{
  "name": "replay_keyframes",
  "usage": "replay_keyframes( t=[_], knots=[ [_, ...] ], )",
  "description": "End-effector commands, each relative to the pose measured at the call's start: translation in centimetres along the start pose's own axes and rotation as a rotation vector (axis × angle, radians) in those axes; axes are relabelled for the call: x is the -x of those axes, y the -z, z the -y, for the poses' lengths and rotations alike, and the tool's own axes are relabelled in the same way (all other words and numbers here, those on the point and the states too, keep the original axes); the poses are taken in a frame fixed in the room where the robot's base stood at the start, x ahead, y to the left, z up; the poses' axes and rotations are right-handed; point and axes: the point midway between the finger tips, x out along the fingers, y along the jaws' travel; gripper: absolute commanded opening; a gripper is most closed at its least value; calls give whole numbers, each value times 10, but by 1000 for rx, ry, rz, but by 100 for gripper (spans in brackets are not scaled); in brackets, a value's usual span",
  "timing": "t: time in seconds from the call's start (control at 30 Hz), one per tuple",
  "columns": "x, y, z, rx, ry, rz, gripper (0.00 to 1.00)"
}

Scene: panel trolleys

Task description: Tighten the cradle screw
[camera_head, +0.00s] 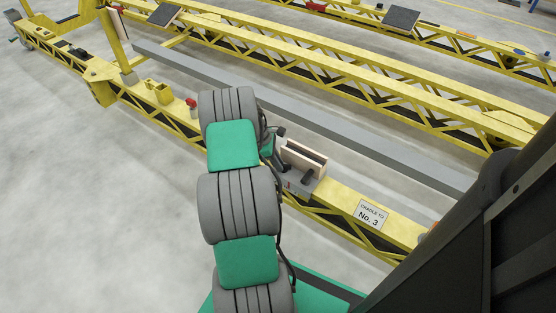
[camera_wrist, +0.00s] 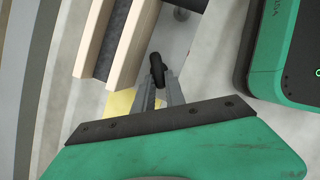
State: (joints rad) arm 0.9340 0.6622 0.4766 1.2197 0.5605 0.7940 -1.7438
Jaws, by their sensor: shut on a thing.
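The cradle (camera_head: 303,158), two pale wooden cheeks with a dark lining on a grey base, sits on a yellow trolley beam. In the wrist view the cradle's wooden cheeks (camera_wrist: 137,45) run along the upper left. The cradle screw shows as a black handle (camera_wrist: 158,67) beside the near cheek. My gripper (camera_wrist: 160,84) is shut on this handle with its two grey fingers; the handle's upper end sticks out past the tips. In the head view my arm hides most of the gripper, and the screw's threads are hidden.
The yellow beam (camera_head: 340,203) carries a label (camera_head: 370,214) reading "CRADLE TO No. 3". A long grey bar (camera_head: 340,135) lies behind it, with more yellow trolley beams (camera_head: 330,75) beyond. Bare grey floor (camera_head: 90,180) is open at the left.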

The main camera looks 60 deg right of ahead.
Motion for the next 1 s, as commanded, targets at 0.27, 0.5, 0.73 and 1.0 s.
replay_keyframes(
  t=[0.27,0.5,0.73,1.0],
  knots=[
    [1,-2,-4,-222,96,1,0],
    [-1,-2,-7,-380,162,2,0],
    [-1,-3,-9,-471,200,1,0],
    [-2,-3,-10,-506,214,1,0]
  ],
)
